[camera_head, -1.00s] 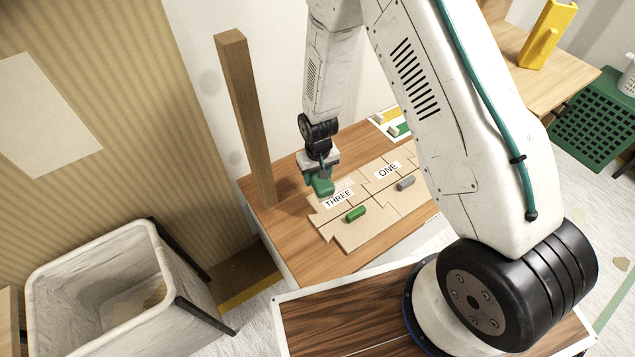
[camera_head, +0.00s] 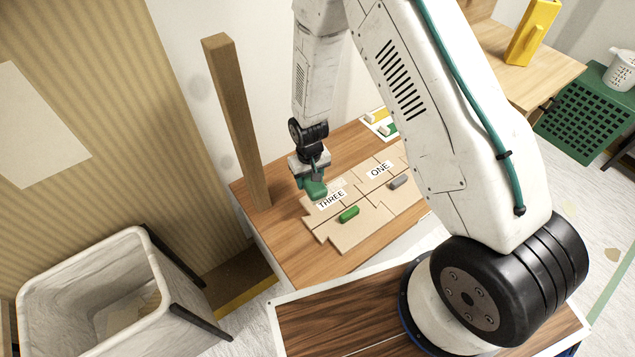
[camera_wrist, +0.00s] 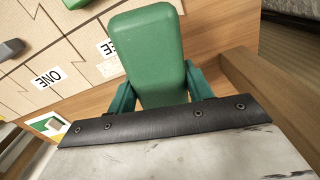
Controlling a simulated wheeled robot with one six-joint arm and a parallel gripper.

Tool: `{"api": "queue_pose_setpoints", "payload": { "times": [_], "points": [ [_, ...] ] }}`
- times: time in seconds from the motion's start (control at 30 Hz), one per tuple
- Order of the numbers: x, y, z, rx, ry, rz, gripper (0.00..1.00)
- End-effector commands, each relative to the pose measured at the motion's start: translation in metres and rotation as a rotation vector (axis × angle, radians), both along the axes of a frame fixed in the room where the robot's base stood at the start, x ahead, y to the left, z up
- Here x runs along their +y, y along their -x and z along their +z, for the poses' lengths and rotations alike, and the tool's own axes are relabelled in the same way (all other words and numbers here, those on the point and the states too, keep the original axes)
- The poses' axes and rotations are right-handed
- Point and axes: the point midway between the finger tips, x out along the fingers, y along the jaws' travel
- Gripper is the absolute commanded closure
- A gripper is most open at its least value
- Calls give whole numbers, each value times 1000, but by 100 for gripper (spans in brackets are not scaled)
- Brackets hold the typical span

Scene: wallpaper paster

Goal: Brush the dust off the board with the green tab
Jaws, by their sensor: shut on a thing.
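The tan board with the green tab (camera_head: 349,238) lies on the wooden table, labelled THREE. Its green tab (camera_head: 349,214) stands near its middle. My gripper (camera_head: 312,178) is shut on a green block-shaped tool (camera_head: 313,190), probably the brush, at the board's far left corner. In the wrist view the green tool (camera_wrist: 155,45) fills the space between the teal fingers of my gripper (camera_wrist: 160,88). Its underside is hidden, so I cannot tell whether it touches the board. I cannot make out dust on the board.
A board with a grey tab (camera_head: 398,182), labelled ONE, adjoins at the right. A wooden post (camera_head: 238,125) stands close left of my gripper. A small card with coloured pieces (camera_head: 380,122) lies behind. A pale bin (camera_head: 75,265) stands at lower left. My arm hides the table's right side.

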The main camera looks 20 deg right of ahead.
Motion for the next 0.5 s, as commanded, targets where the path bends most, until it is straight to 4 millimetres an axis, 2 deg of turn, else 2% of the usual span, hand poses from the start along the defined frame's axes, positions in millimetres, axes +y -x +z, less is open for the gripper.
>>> {"api": "queue_pose_setpoints", "payload": {
  "times": [0.3,0.5],
  "points": [
    [-1,1,-36,1,0,96,73],
    [-1,1,-52,-1,0,142,73]
  ]
}}
